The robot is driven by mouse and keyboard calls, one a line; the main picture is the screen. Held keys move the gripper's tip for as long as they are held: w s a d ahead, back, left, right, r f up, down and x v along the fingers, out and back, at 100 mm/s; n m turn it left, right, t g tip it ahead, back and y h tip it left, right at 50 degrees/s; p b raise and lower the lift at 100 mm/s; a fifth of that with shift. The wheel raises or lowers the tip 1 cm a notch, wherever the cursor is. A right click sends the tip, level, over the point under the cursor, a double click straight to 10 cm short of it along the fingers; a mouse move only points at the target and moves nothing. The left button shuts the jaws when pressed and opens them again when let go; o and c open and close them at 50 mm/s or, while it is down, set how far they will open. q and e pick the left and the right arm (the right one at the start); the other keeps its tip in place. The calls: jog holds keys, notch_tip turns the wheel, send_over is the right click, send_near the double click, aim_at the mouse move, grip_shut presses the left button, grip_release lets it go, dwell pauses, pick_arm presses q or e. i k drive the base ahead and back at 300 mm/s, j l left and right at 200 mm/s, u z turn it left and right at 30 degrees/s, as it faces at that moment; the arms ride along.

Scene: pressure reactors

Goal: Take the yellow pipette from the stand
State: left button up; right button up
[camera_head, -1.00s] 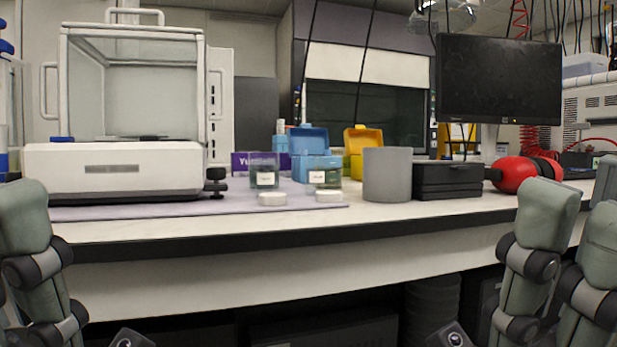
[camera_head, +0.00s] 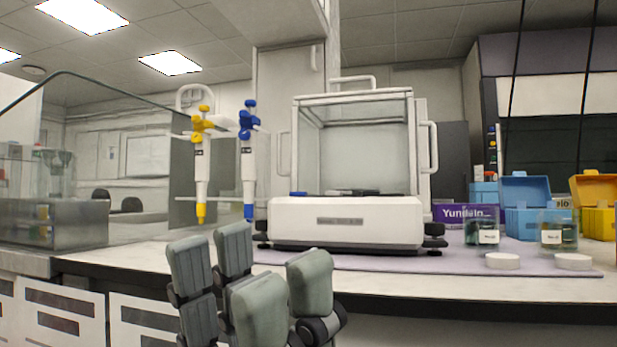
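The yellow pipette (camera_head: 201,165) has a yellow top and yellow tip and a white body. It hangs upright in the stand (camera_head: 181,137), left of a blue pipette (camera_head: 247,160). My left gripper (camera_head: 250,268) is in front of the bench's front edge, below and slightly right of the yellow pipette and apart from it. Its grey fingers point up, spread with a gap between them, and I see nothing held. The stand's base is hard to make out. My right gripper is out of view.
A white balance with a glass chamber (camera_head: 345,222) stands right of the stand on a lilac mat (camera_head: 455,262). Glass jars (camera_head: 483,232), white lids (camera_head: 502,261) and blue and yellow boxes (camera_head: 527,205) are farther right. A glass panel rises at left.

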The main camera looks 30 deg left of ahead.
aim_at(202, 149)
jog(key=u, duration=1.3)
